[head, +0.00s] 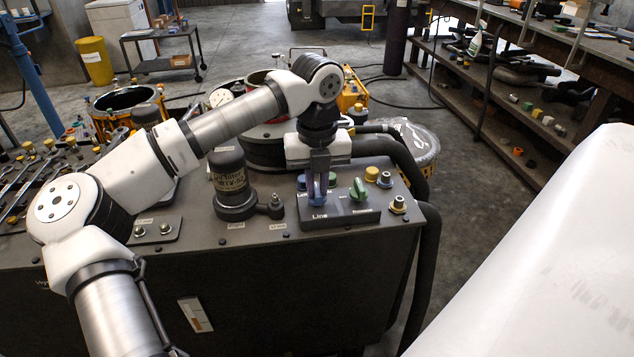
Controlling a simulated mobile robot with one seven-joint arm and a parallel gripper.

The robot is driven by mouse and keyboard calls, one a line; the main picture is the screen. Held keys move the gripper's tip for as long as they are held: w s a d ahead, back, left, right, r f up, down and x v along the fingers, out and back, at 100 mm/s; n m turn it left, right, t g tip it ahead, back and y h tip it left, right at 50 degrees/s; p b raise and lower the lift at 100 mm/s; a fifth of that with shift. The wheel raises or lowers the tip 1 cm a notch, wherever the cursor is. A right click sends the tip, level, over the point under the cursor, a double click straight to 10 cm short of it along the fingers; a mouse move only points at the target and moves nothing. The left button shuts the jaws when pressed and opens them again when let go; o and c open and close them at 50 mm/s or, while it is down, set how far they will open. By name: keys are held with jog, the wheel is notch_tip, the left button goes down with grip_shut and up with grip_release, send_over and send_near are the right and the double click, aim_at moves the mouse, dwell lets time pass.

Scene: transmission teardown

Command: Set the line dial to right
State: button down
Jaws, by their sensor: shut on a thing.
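The line dial (316,192) is a blue-purple knob on a small dark panel (347,213) marked "Line", on top of the dark machine cabinet. My gripper (318,180) reaches down from above with its fingers at the dial and is shut on it. The fingers partly hide the dial and the label behind it, so I cannot tell exactly which way the dial points. A green knob (358,189) sits to the right on the same panel, apart from my gripper.
A dark filter housing (232,186) stands left of the panel. Yellow and green caps (371,173) and metal fittings (397,204) lie to the right. Thick black hoses (385,150) run behind. A white surface (560,260) fills the lower right.

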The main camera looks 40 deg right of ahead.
aim_at(317, 189)
jog(key=m+b, duration=0.1)
jog(key=m, duration=0.7)
jog(key=shift+m, duration=0.3)
jog(key=shift+r, duration=0.1)
dwell(0.5)
jog(key=c, duration=1.5)
grip_release()
jog(key=shift+o, duration=0.2)
jog(key=shift+b, duration=0.3)
notch_tip(317, 189, up, 14)
